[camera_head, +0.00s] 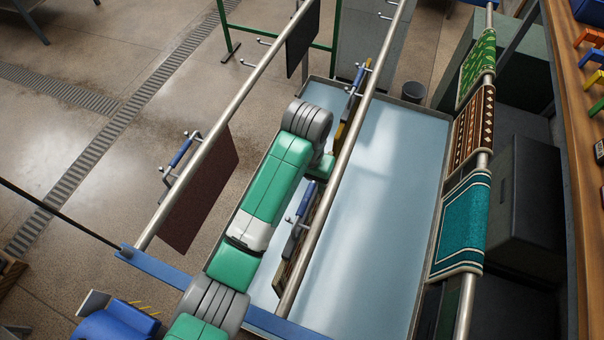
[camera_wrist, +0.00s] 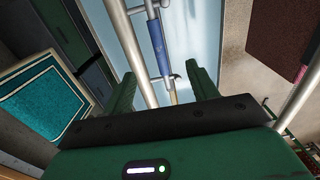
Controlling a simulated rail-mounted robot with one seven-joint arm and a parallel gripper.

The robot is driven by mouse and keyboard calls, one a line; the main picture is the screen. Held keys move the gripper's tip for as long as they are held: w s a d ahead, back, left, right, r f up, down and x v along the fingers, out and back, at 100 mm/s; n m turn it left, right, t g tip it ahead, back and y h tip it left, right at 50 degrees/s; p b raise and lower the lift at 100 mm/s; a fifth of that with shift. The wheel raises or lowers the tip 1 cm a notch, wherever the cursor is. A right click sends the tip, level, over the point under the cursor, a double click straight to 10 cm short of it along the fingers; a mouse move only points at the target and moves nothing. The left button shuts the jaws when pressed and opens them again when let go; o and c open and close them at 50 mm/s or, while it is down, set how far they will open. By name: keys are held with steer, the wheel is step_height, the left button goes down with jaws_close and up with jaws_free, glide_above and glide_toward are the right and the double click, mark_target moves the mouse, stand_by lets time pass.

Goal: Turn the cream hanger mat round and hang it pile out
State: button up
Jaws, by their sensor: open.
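My gripper (camera_wrist: 163,76) is open in the wrist view, its two green fingers apart. A hanger with a blue grip (camera_wrist: 157,45) and a small hook shows beyond and between the fingertips; I see no finger closed on it. In the head view my gripper is mostly hidden behind my arm and the middle rail. Just below it, a blue-grip hanger (camera_head: 301,208) hangs on that rail, with a patterned mat (camera_head: 283,272) seen nearly edge-on. Another hanger with a yellow-edged mat (camera_head: 345,118) hangs farther up the same rail. I cannot tell which is the cream one.
A dark brown mat (camera_head: 202,190) hangs from the left rail (camera_head: 215,113), with a black mat (camera_head: 302,40) farther along. Green, brown patterned and teal mats (camera_head: 463,222) drape over the right rail. A pale blue tray (camera_head: 382,210) lies below. A wooden bench (camera_head: 580,140) stands far right.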

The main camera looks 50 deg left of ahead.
mark_target(306, 198)
step_height(306, 198, down, 11)
steer(key=b, duration=0.3)
steer(key=shift+f, duration=0.1)
steer(key=shift+d, duration=0.2)
steer(key=c, duration=0.8)
steer(key=shift+a, duration=0.1)
jaws_close()
